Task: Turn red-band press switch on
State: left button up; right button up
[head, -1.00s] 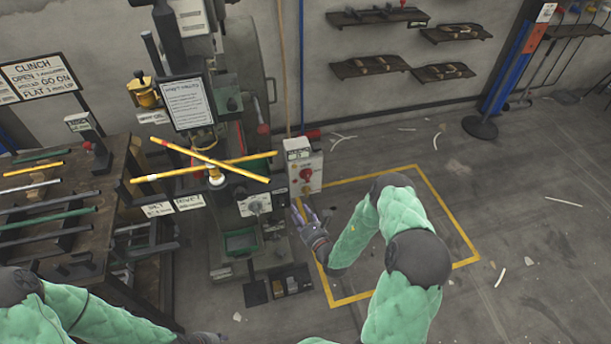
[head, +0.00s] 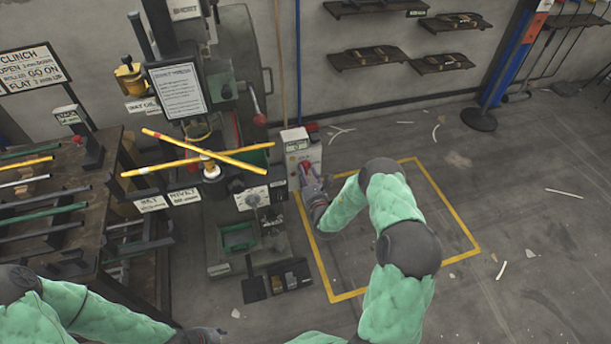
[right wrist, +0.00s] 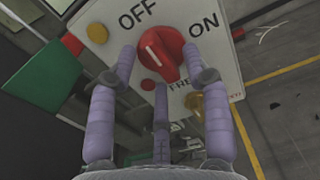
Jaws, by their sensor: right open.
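A white switch box (head: 298,150) stands at the right side of the press (head: 215,105). In the right wrist view its panel (right wrist: 218,70) reads OFF at upper left and ON at upper right. A red rotary knob (right wrist: 160,54) sits between them, its white mark pointing up-left, nearer OFF. My right gripper (head: 310,184) is at the box front; in the wrist view its purple fingers (right wrist: 159,62) are open, spread to both sides of the knob, with a third finger below. Contact cannot be told. My left gripper (head: 205,336) is barely in view at the bottom edge.
A rack table (head: 125,205) with rods stands at left. A yellow floor outline (head: 447,218) marks clear floor under my right arm. Wall shelves (head: 368,57) hang behind.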

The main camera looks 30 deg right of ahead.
jog(key=shift+w+d, duration=0.1)
jog(key=shift+w, duration=0.35)
grip_shut()
